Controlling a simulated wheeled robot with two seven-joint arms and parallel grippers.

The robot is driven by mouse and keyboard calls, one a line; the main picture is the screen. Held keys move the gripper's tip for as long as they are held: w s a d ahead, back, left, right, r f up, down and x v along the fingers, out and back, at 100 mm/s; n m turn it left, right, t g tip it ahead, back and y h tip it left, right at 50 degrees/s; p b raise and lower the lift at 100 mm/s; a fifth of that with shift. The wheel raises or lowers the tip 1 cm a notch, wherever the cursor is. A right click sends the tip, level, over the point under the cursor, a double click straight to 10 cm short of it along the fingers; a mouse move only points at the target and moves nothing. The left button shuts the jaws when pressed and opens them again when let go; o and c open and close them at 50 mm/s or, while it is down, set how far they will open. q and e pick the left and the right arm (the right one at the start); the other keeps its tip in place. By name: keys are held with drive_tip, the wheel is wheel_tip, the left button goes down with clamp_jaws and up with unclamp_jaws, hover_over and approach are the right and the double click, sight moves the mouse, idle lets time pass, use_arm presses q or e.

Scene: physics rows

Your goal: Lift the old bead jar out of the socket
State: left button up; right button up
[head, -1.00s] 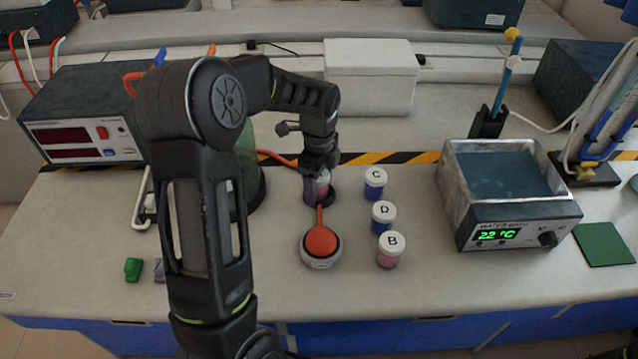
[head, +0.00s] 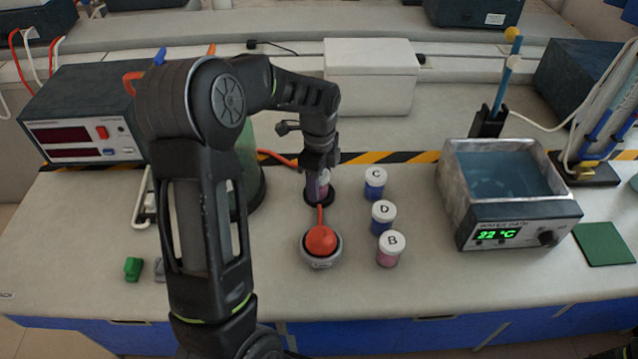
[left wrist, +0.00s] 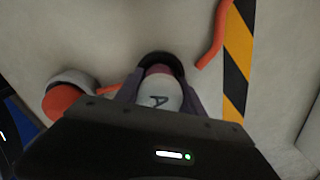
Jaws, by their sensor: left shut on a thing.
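The old bead jar, marked A on its white lid, shows in the left wrist view (left wrist: 165,100) with a pinkish body below. It stands at the dark round socket (head: 318,196), whose ring also shows in the left wrist view (left wrist: 163,60). My left gripper (head: 319,184) points down over the socket, its fingers shut on the jar from both sides. The fingers hide most of the jar in the head view. I cannot tell whether its base is clear of the socket.
Jars C (head: 375,184), D (head: 383,217) and B (head: 391,249) stand just right of the socket. A red-domed device (head: 321,240) sits in front of it. A water bath (head: 512,230) reading 22 °C stands at right. Bench between jars and bath is clear.

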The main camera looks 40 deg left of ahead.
use_arm(q)
drive_tip(key=c, duration=0.4)
wheel_tip(320, 180, up, 10)
drive_tip(key=shift+b, duration=0.3)
idle(0.7)
